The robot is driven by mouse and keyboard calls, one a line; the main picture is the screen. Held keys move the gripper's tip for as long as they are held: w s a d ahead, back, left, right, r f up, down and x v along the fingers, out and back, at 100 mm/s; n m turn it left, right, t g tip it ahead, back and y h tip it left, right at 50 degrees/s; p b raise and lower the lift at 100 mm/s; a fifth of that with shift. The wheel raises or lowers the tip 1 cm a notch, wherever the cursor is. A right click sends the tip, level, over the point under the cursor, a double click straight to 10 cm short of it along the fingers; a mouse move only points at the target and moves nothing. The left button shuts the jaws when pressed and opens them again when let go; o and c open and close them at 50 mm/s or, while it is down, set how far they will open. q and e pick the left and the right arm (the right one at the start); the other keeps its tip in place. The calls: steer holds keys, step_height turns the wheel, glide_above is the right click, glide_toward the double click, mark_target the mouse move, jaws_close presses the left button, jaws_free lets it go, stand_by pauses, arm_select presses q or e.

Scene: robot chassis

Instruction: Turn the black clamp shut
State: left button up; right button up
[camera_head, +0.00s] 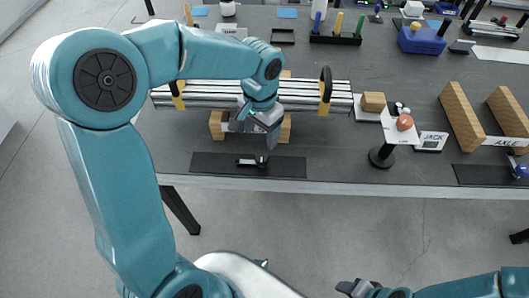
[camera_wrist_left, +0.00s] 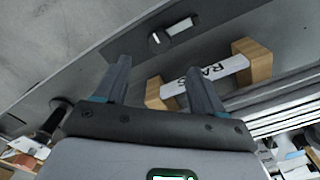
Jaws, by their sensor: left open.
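A small black piece with pale ends, which looks like the black clamp (camera_head: 252,161), lies on a dark mat (camera_head: 205,164) at the table's front edge. It also shows in the left wrist view (camera_wrist_left: 172,34), beyond my fingertips. I cannot tell how far it is turned. My left gripper (camera_head: 256,136) points down just behind the clamp, in front of the rails. Its two fingers stand apart with nothing between them in the left wrist view (camera_wrist_left: 160,75). My right gripper (camera_head: 360,288) is at the bottom edge, away from the table; its jaw gap is unclear.
Silver rails (camera_head: 300,95) with yellow bands lie behind the gripper on wooden blocks (camera_head: 217,124). A black stand with a white plate (camera_head: 398,128) is to the right, near the JACK label (camera_head: 432,141). Wooden beams (camera_head: 461,117) lie farther right. The table front beside the mat is clear.

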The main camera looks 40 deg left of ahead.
mark_target(261, 156)
arm_select(q)
step_height(261, 156, down, 10)
steer(key=shift+r, duration=0.15)
jaws_close()
